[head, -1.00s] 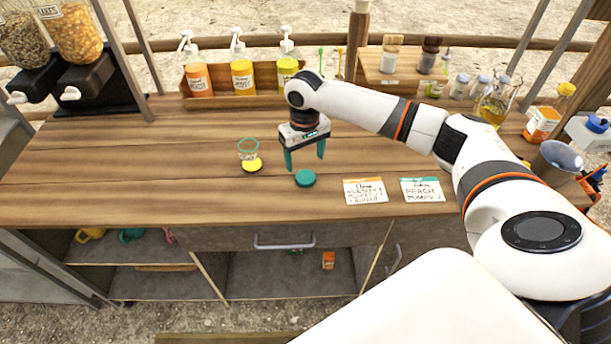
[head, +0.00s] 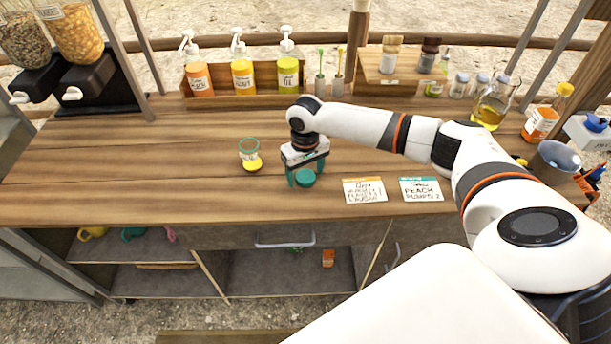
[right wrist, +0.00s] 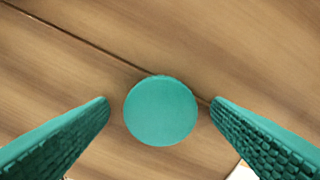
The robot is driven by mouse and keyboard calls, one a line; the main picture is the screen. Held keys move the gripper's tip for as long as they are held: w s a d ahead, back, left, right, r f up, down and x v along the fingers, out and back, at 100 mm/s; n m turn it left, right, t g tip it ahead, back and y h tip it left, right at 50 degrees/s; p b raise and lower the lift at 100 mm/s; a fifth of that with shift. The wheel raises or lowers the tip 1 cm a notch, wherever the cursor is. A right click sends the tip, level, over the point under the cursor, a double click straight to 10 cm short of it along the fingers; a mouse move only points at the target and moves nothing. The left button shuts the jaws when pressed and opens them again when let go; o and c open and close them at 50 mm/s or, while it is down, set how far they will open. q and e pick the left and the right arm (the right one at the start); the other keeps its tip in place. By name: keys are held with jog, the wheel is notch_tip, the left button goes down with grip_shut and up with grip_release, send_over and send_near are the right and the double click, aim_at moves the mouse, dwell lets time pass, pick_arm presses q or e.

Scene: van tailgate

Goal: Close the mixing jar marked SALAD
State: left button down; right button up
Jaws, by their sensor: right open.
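A small clear jar (head: 249,150) with a green rim and yellow at its bottom stands open on the wooden counter. I cannot read a SALAD mark on it. A round teal lid (head: 305,179) lies flat on the counter to the right of the jar. My right gripper (head: 306,177) is open and points down over the lid, one teal finger on each side. In the right wrist view the lid (right wrist: 160,110) sits between the fingers, with a gap to each. My left gripper is not in view.
Two written cards, one orange-edged (head: 364,191) and one teal-edged (head: 421,190), lie right of the lid. A rack (head: 240,101) of pump bottles stands behind. A glass flask (head: 493,106) stands at the back right. The counter left of the jar is clear.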

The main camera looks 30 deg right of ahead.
aim_at(306, 176)
jog(key=shift+c, duration=0.3)
jog(key=c, duration=1)
notch_tip(306, 176, up, 10)
jog(key=shift+r+b, duration=0.1)
jog(key=shift+b, duration=0.35)
